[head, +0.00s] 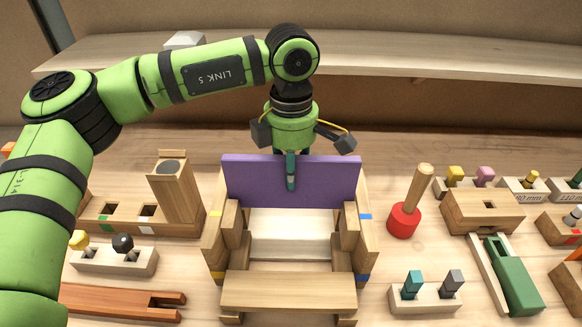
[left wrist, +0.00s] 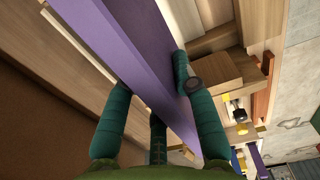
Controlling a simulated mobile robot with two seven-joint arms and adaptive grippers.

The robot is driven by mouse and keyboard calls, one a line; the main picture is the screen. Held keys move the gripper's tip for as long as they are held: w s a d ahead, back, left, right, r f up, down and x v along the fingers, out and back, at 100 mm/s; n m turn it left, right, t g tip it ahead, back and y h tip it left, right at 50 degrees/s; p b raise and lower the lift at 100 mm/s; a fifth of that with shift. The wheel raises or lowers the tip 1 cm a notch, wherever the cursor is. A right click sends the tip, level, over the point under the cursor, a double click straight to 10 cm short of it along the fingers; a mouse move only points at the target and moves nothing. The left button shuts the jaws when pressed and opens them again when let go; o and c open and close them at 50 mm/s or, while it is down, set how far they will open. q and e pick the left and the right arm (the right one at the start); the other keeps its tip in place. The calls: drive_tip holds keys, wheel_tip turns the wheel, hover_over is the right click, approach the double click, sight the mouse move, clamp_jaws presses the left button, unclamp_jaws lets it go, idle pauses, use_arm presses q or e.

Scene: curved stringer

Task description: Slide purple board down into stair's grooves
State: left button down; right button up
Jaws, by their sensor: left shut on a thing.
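The purple board (head: 325,182) stands upright across the back of the wooden stair (head: 290,290) in the head view. Its lower edge is between the two side stringers; whether it sits in the grooves is hidden. My left gripper (head: 291,170) comes down from above and is shut on the board's top middle, one finger on the front face. In the left wrist view the fingers (left wrist: 155,95) straddle the purple board (left wrist: 130,50), which runs diagonally. My right gripper is in neither view.
A red mallet (head: 404,219) with a wooden handle stands right of the stair. Wooden blocks with coloured pegs (head: 425,295) lie on the right, and a wooden holder with a tall block (head: 175,190) is left. A shelf (head: 450,65) runs behind.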

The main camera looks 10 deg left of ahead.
sight(291, 206)
use_arm(q)
drive_tip(key=shift+f+b, duration=4.35)
drive_tip(key=shift+f, duration=0.8)
drive_tip(key=c, duration=0.9)
unclamp_jaws()
drive_tip(key=shift+r, duration=0.1)
drive_tip(key=shift+c, duration=0.2)
wheel_tip(291, 206, up, 12)
